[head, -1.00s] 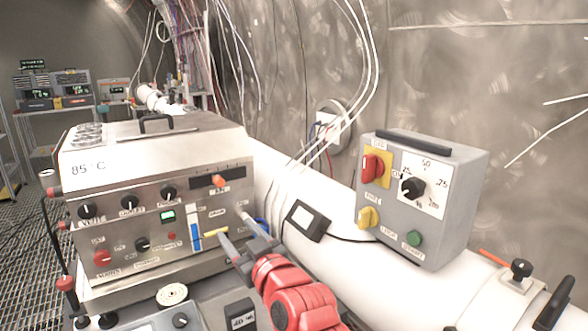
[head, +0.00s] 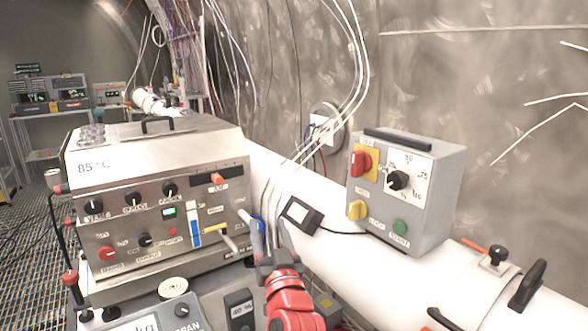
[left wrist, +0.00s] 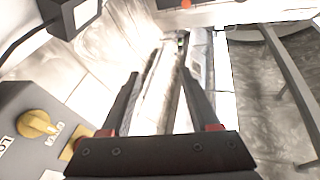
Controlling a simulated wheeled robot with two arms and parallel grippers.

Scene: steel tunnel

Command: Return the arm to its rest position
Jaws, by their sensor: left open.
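My left arm is red and comes up from the bottom middle of the head view. Its dark grey gripper (head: 268,234) points away from me, in front of the right part of the steel instrument box (head: 140,150) and left of the small black meter (head: 301,215). The fingers are apart with nothing between them. In the left wrist view both black fingers of the gripper (left wrist: 160,76) stand spread over a blurred, shiny surface. I cannot tell from these frames whether the gripper touches anything. My right gripper is in neither view.
A grey control box (head: 407,190) with red and yellow knobs and a green button sits on the white pipe (head: 385,265) at the right. White cables hang down the wall behind.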

